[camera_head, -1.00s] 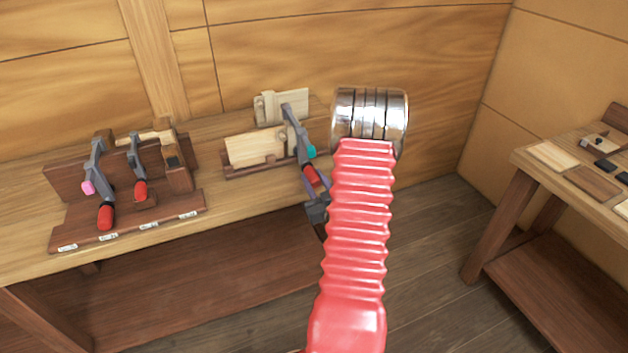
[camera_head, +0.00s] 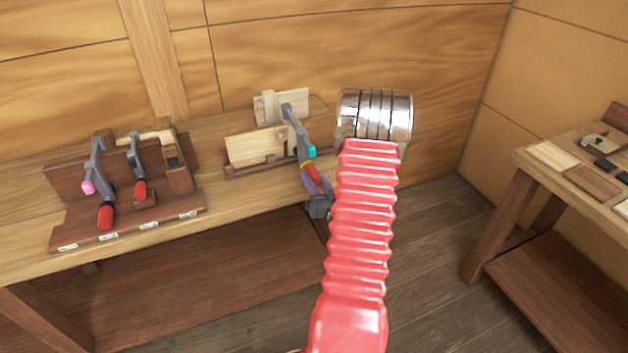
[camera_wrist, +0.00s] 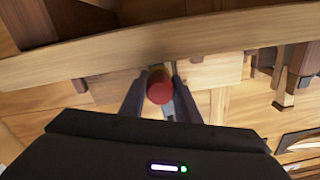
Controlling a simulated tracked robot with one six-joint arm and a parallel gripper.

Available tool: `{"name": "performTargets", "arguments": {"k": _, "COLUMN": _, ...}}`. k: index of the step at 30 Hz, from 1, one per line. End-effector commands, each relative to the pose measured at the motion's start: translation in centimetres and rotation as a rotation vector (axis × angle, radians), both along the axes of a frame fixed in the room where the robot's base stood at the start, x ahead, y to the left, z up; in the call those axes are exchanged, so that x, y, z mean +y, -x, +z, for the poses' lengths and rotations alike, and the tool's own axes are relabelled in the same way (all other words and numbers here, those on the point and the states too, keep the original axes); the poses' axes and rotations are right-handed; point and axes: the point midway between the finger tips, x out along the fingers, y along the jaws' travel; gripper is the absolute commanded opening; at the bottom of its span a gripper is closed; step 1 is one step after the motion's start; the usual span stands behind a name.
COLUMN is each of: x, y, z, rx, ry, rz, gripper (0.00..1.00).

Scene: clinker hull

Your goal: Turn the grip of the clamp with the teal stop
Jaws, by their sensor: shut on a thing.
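The clamp with the teal stop (camera_head: 311,152) sits on light wooden boards near the right end of the bench, its grey bar (camera_head: 291,118) slanting down to a red grip. My gripper (camera_head: 317,190) is at the lower end of this clamp, with its fingers around the red grip, which is partly covered in the head view. In the wrist view the round red end of the grip (camera_wrist: 160,87) lies between the two fingers of my gripper (camera_wrist: 161,98), which are shut on it. The teal stop cannot be made out in the wrist view.
A second table (camera_head: 525,165) with flat pieces stands at the right. Floor shows between them.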

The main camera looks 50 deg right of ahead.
Motion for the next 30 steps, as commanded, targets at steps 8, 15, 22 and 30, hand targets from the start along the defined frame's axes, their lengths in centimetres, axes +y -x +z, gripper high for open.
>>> {"name": "performTargets", "arguments": {"k": 8, "x": -0.06, "y": 0.04, "z": -0.03, "rx": -0.134, "ry": -0.222, "rz": 0.025, "gripper": 0.07}}
{"name": "performTargets", "arguments": {"k": 15, "x": -0.07, "y": 0.06, "z": -0.02, "rx": -0.231, "ry": -0.38, "rz": 0.044, "gripper": 0.07}}
{"name": "performTargets", "arguments": {"k": 22, "x": -0.1, "y": 0.08, "z": -0.02, "rx": -0.287, "ry": -0.471, "rz": 0.054, "gripper": 0.07}}
{"name": "performTargets", "arguments": {"k": 30, "x": -0.12, "y": 0.09, "z": -0.04, "rx": -0.305, "ry": -0.502, "rz": 0.057, "gripper": 0.07}}
